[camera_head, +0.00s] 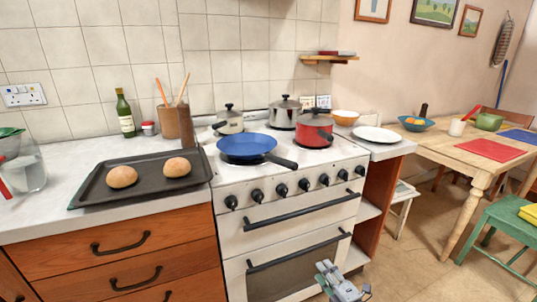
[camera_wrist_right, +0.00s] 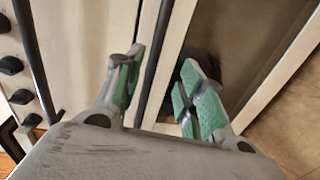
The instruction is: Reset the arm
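My right gripper (camera_head: 343,282) shows at the bottom of the head view, low in front of the stove's oven door. In the right wrist view its two green-padded fingers (camera_wrist_right: 160,82) are spread apart with nothing held between them. The oven front and a dark handle show behind the fingers; I cannot tell how close they are. My left gripper is not in view.
The white stove (camera_head: 290,188) carries a blue pan (camera_head: 246,146), a red pot (camera_head: 314,128) and two steel pots. A dark tray (camera_head: 140,190) with two buns lies on the left counter. A wooden table (camera_head: 455,153) and green stool (camera_head: 512,222) stand right, with bare floor between.

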